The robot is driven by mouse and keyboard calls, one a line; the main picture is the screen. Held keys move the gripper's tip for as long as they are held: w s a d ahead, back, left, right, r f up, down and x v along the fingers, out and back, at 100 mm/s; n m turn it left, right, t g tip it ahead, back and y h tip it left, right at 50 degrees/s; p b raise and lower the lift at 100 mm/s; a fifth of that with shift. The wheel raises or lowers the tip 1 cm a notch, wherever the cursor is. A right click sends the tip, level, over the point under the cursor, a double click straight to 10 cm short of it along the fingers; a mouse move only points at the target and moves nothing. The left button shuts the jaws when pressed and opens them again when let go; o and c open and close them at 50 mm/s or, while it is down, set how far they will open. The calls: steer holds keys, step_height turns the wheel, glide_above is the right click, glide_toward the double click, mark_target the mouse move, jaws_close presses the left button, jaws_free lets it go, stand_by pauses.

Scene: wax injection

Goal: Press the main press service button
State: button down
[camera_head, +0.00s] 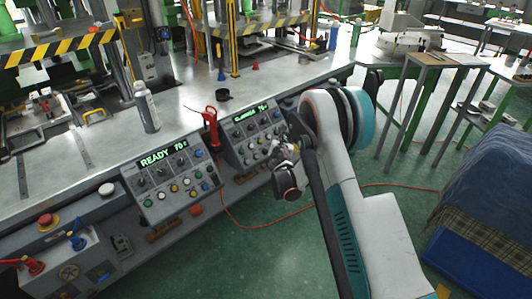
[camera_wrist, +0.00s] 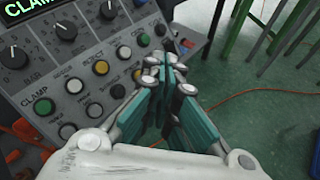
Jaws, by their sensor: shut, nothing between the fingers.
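Two sloped grey control panels stand along the front of the bench. The left panel (camera_head: 145,182) has a green display reading READY 70. The right panel (camera_head: 232,158) has a display that seems to read CLAMPING 75. My gripper (camera_head: 284,150) is at the right edge of the right panel. In the wrist view my gripper (camera_wrist: 168,62) has its teal fingers together and empty, in front of the panel's lower right buttons. That view shows a green button (camera_wrist: 43,106) labelled CLAMP, a yellow button (camera_wrist: 101,68), and white and black ones.
A red-handled tool (camera_head: 210,120) stands between the panels. A grey bottle (camera_head: 147,108) is on the bench. A box with a red emergency button (camera_head: 46,220) is at lower left. An orange cable (camera_head: 262,226) crosses the green floor. A blue covered stack (camera_head: 480,215) is at right.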

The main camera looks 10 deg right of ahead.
mark_target(265, 152)
step_height(265, 152, down, 2)
steer(key=shift+w+a+f+n, duration=0.1)
steer(key=shift+w+a+n, duration=0.05)
steer(key=shift+n, duration=0.45)
steer(key=shift+w, duration=0.1)
steer(key=w+a+f+b, duration=0.1)
steer(key=w+a+f, duration=0.3)
steer(key=w+f, duration=0.1)
steer(key=shift+w+f, duration=0.15)
steer(key=shift+f, duration=0.15)
steer(key=shift+w+f, duration=0.1)
stand_by(1.4)
steer(key=shift+w+a+f, duration=0.15)
steer(key=shift+a, duration=0.05)
